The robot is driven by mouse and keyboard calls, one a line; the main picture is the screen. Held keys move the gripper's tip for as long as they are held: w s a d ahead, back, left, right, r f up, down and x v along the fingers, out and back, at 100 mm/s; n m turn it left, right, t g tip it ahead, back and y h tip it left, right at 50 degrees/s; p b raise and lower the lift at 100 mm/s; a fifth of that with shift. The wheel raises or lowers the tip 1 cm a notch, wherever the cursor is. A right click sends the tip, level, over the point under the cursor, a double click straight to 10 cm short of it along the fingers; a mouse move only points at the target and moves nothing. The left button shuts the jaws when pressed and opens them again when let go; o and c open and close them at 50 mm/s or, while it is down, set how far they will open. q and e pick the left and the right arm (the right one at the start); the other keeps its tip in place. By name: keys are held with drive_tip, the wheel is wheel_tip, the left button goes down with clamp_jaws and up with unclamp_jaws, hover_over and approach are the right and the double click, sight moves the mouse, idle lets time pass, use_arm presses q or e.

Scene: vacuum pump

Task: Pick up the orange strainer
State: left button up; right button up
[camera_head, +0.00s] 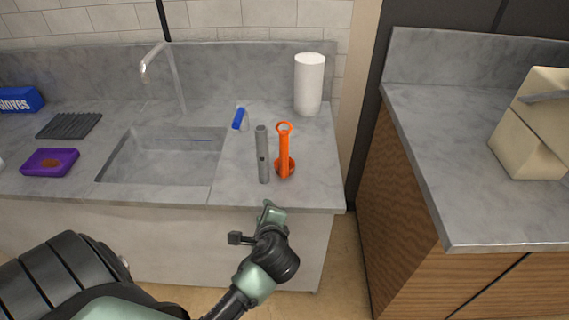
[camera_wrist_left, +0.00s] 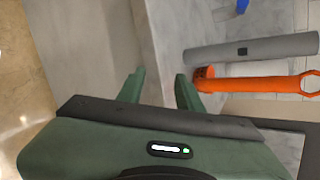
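The orange strainer (camera_head: 284,155) stands upright on the grey counter right of the sink. It has a ring at the top of its handle and a rounded part at the bottom. In the left wrist view the strainer (camera_wrist_left: 260,84) lies across the right side, its base near the right-hand finger. My left gripper (camera_head: 268,208) is at the counter's front edge, in front of the strainer and apart from it. The left wrist view shows its two fingers (camera_wrist_left: 158,90) spread with nothing between them. My right gripper is not in view.
A grey cylinder (camera_head: 263,155) stands close to the strainer's left, and also shows in the left wrist view (camera_wrist_left: 250,48). A blue-handled item (camera_head: 239,119) and a white roll (camera_head: 309,84) are behind. The sink (camera_head: 120,165) is left. Counter to the strainer's right is clear.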

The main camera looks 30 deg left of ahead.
sight(284, 149)
use_arm(q)
drive_tip(key=w+r+m, duration=0.1)
drive_tip(key=w+a+r+m+t+y, duration=0.1)
drive_tip(key=w+r+m, duration=0.1)
drive_tip(key=w+r+m+t+y, duration=0.1)
drive_tip(key=w+r+m, duration=0.1)
drive_tip(key=shift+w+a, duration=0.15)
drive_tip(key=shift+a, duration=0.2)
drive_tip(key=w+r+m+t, duration=0.1)
drive_tip(key=w+r+m, duration=0.1)
drive_tip(key=w+r+m+t+y, duration=0.1)
drive_tip(key=w+r+m, duration=0.1)
drive_tip(key=m, duration=0.1)
drive_tip(key=w+r+m+y, duration=0.1)
drive_tip(key=w+m, duration=0.1)
drive_tip(key=shift+w+d+r+m+t, duration=0.1)
drive_tip(key=shift+d+r+m+t, duration=0.2)
drive_tip(key=shift+r+t, duration=0.1)
drive_tip(key=x, duration=0.2)
drive_tip(key=p+x, duration=0.1)
drive_tip(key=x, duration=0.4)
drive_tip(key=shift+w+a+r, duration=0.1)
drive_tip(key=shift+w+r, duration=0.2)
clamp_jaws()
